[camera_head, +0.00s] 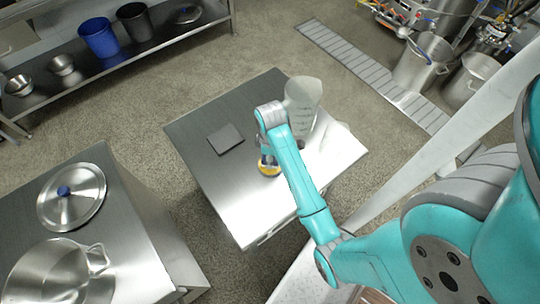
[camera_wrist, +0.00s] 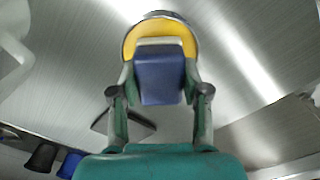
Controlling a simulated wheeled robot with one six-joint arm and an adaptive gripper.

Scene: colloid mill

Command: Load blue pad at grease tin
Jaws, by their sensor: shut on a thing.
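The blue pad (camera_wrist: 161,82) is a small block between my two fingers in the wrist view. My gripper (camera_wrist: 160,72) is shut on it. The grease tin (camera_wrist: 160,29) is round, with a yellow inside and a dark rim. It shows just beyond the pad's far end, and the pad covers part of it. I cannot tell whether the pad touches the grease. In the head view the tin (camera_head: 268,169) sits on the steel table, with my gripper (camera_head: 266,155) right over it. The pad is mostly hidden there by my arm.
A dark square plate (camera_head: 225,138) lies on the steel table (camera_head: 237,208), left of the tin. A clear measuring jug (camera_head: 306,98) stands behind my arm. A side bench (camera_head: 133,218) at left holds a pot (camera_head: 48,276) and a lid (camera_head: 72,203). The table's front is clear.

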